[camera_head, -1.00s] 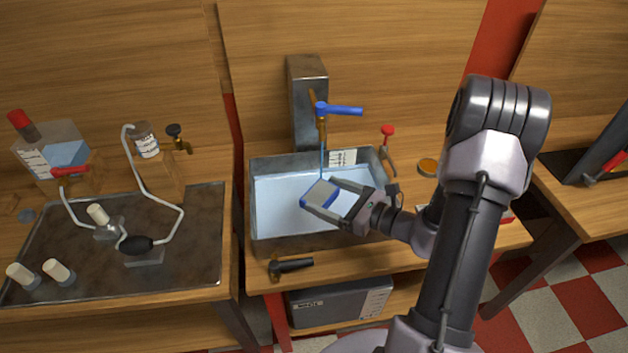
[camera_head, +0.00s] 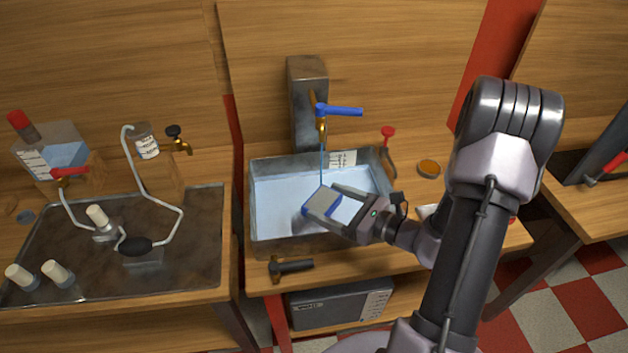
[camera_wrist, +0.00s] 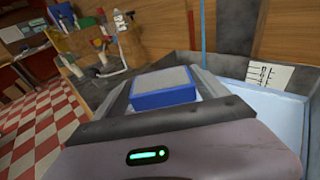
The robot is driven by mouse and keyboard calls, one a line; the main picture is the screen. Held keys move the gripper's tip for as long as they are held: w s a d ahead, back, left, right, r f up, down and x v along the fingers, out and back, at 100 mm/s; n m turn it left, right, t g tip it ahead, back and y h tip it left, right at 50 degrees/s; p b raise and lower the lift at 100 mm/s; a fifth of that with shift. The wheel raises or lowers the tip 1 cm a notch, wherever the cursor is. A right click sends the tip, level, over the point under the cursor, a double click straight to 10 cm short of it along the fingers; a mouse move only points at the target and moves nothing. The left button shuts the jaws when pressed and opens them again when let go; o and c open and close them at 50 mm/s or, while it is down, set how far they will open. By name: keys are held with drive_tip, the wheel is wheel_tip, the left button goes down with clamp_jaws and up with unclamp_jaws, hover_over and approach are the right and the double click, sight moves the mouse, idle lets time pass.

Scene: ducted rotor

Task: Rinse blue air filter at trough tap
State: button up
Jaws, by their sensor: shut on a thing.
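The blue-framed air filter (camera_head: 320,203) with a grey face is held between the fingers of my gripper (camera_head: 322,205), over the trough (camera_head: 262,232). In the wrist view the filter (camera_wrist: 165,88) sits between the finger ends, grey face up. The tap (camera_head: 321,120) with a blue lever (camera_head: 342,111) stands at the trough's back. A thin blue stream (camera_head: 321,160) falls from it and comes down at the filter's back edge in the head view. In the wrist view the stream (camera_wrist: 204,35) passes behind the filter; contact is unclear there.
A red-handled tap (camera_head: 388,140) and an orange-topped round tin (camera_head: 429,168) are right of the trough. A black-handled tool (camera_head: 290,265) lies on the front ledge. A dark tray (camera_head: 190,255) with tubing and bottles is at left.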

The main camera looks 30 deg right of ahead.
idle(0.5)
drive_tip(key=s+a+r+p, duration=0.1)
drive_tip(key=s+r+p, duration=0.1)
drive_tip(key=s+r, duration=0.2)
drive_tip(key=shift+s, duration=0.5)
